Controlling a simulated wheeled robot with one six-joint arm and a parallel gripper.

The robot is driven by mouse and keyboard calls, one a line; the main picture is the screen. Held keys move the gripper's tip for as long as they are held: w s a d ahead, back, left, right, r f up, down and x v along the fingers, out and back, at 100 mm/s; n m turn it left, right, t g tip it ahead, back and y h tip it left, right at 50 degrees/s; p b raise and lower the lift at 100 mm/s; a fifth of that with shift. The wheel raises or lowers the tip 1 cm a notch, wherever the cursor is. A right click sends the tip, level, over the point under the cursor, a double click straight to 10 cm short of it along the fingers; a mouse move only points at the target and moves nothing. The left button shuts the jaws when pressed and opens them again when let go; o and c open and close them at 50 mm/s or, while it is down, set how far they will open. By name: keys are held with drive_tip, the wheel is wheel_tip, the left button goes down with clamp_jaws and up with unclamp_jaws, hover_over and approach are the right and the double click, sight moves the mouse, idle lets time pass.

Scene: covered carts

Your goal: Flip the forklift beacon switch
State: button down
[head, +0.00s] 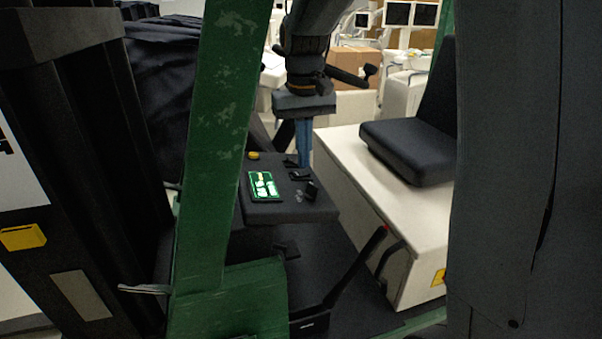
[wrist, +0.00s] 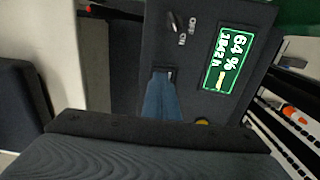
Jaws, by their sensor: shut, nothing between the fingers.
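My gripper (head: 304,160) is shut and empty, its blue fingers pointing down at the dark control panel (head: 290,212). In the wrist view the closed fingertips (wrist: 162,74) are at a small dark switch-like part (wrist: 162,69), mostly hidden behind them; I cannot tell whether they touch it. Farther up that view is a small lever or key (wrist: 172,22) beside white ON and OFF lettering (wrist: 187,32). No label naming the beacon is legible. In the head view small black controls (head: 300,175) sit right at the fingertips.
A lit green display (head: 263,186) reading 64% and 1842 h in the wrist view (wrist: 228,60) is beside the controls. A yellow button (head: 253,156) is at the panel's far left. A green post (head: 208,140) stands left; a black seat (head: 405,150) is right.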

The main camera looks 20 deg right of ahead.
sight(304, 173)
drive_tip(key=shift+f+b, duration=0.35)
drive_tip(key=shift+f, duration=0.6)
idle(0.5)
drive_tip(key=shift+r, duration=0.1)
wheel_tip(304, 173, up, 2)
drive_tip(key=shift+r+p, duration=0.25)
drive_tip(key=shift+p, duration=0.9)
drive_tip(key=shift+r, duration=2.2)
